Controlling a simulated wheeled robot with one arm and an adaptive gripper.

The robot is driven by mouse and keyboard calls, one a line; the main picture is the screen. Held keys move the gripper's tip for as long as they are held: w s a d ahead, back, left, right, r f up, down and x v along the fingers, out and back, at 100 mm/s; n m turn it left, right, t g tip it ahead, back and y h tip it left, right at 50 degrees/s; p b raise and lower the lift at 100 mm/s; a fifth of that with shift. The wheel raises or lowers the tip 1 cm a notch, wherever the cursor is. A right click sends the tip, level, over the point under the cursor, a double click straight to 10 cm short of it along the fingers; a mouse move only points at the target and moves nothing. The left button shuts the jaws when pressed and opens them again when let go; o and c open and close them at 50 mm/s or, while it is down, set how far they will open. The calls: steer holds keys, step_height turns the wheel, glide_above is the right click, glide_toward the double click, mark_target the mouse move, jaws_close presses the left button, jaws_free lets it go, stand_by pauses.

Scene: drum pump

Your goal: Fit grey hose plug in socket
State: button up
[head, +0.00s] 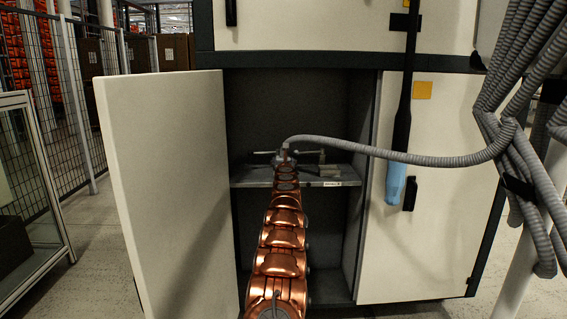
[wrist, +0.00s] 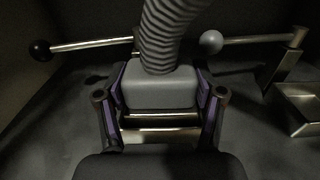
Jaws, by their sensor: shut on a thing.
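The grey hose plug (wrist: 160,88) is a block with rounded edges in the middle of the wrist view, with the ribbed grey hose (wrist: 168,35) rising from its top. My gripper (wrist: 160,92) is shut on the plug, one purple-lined finger on each side. In the head view my gripper (head: 286,156) is inside the open cabinet, at the shelf, and the hose (head: 420,158) runs from it to the right. I cannot make out the socket; the plug, hose and gripper cover what lies behind, so I cannot tell whether the plug touches it.
In the wrist view a lever with a black knob (wrist: 40,50) is at left and one with a grey knob (wrist: 211,42) at right. A metal block (wrist: 300,108) is at far right. The cabinet door (head: 170,190) stands open left of my arm; a hose bundle (head: 525,120) hangs right.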

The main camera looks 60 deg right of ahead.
steer(key=shift+a, duration=0.15)
steer(key=o, duration=1.3)
steer(key=shift+r, duration=0.1)
